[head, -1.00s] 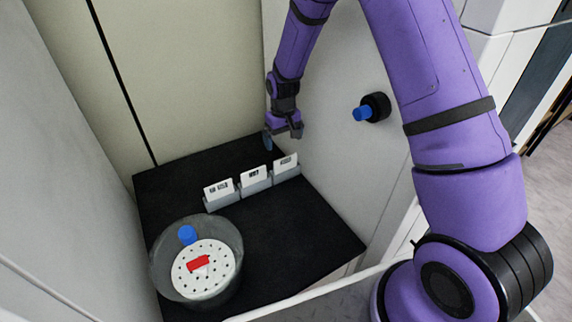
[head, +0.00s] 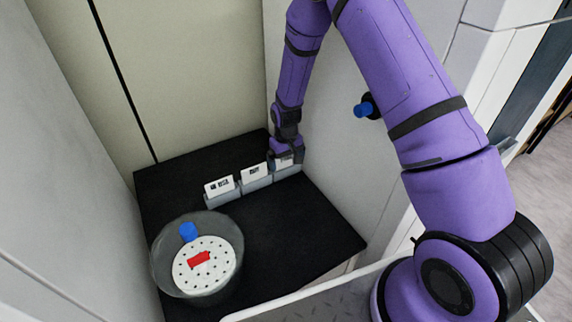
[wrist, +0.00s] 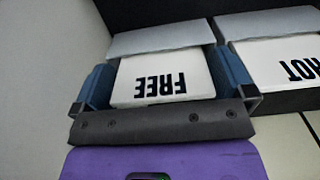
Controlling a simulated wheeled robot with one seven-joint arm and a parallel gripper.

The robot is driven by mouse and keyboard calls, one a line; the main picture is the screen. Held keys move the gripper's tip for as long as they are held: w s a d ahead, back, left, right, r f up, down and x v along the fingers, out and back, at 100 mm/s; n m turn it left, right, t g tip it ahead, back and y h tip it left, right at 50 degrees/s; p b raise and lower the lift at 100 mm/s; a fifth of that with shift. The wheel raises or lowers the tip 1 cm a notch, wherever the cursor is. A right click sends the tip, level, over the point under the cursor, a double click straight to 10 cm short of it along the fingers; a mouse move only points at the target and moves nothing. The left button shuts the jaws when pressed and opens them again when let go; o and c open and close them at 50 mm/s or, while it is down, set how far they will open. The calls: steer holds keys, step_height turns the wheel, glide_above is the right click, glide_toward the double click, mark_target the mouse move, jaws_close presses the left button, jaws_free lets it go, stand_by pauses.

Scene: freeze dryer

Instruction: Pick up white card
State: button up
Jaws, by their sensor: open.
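Three white cards with dark print stand in a row of small grey holders on the black shelf: a left card (head: 218,186), a middle card (head: 254,171) and a right card largely covered by my gripper (head: 286,156). In the wrist view the white card reading FREE (wrist: 165,76) stands in its grey holder (wrist: 165,38), upside down in the picture. My gripper (wrist: 166,88) is open, with one blue finger on each side of this card. Whether the fingers touch it I cannot tell. A neighbouring card reading HOT (wrist: 292,58) is partly cut off at the right.
A round grey pot (head: 160,278) with a perforated white disc (head: 205,278), a red mark and a blue cap (head: 188,232) stands at the shelf's front left. White walls rise close on both sides; a blue knob (head: 362,110) sticks out on the right. The black shelf (head: 290,225) is clear at front right.

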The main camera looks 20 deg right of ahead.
steer(key=c, duration=0.6)
steer(key=shift+r, duration=0.15)
step_height(320, 180, up, 10)
steer(key=shift+f, duration=0.1)
steer(key=shift+o, duration=0.5)
